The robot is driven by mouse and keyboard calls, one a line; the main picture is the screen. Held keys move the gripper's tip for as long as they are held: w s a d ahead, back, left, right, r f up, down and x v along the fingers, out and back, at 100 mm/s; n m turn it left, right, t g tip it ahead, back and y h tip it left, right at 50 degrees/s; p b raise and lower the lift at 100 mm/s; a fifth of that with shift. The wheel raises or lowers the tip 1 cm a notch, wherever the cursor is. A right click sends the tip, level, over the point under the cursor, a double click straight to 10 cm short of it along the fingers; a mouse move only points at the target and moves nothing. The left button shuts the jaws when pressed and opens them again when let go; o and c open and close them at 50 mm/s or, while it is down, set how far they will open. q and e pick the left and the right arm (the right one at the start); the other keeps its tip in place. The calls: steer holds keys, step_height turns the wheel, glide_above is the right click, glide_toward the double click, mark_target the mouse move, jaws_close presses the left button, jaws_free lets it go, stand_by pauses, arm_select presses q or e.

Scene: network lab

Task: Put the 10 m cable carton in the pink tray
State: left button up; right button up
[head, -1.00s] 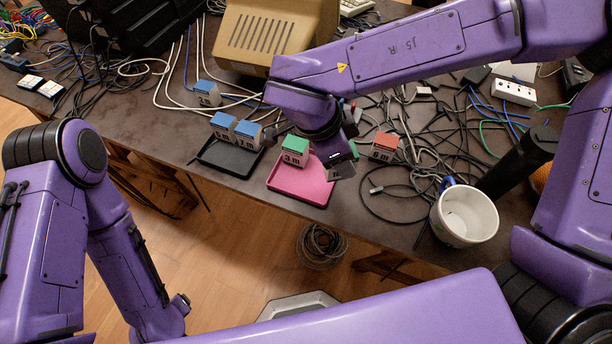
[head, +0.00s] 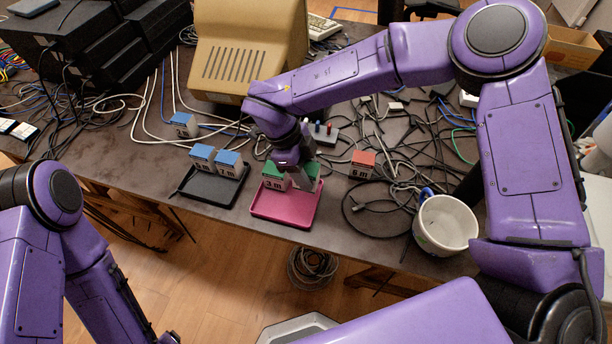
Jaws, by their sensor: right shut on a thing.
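The pink tray (head: 282,215) lies near the front edge of the table. A green-topped carton marked 3 m (head: 274,178) stands in its back part. My right gripper (head: 301,180) is at the back right of the tray, right of the 3 m carton. It is shut on another green-topped carton (head: 314,171), mostly hidden by the fingers. Its label cannot be read, and I cannot tell whether it touches the tray floor. I can read no 10 m label.
A black tray (head: 197,192) with two blue-topped cartons (head: 214,160) lies left of the pink tray. Another blue-topped carton (head: 183,125) stands behind. A red-topped 6 m carton (head: 362,164), loose cables and a white mug (head: 444,224) are on the right.

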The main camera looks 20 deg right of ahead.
steer(key=shift+w+f, duration=0.2)
steer(key=shift+f, duration=0.8)
steer(key=shift+w+f, duration=0.15)
steer(key=shift+f, duration=0.85)
steer(key=shift+f, duration=0.1)
steer(key=o, duration=1.1)
steer(key=shift+o, duration=0.2)
steer(key=v, duration=1.2)
steer(key=shift+b, duration=0.4)
steer(key=shift+d, duration=0.1)
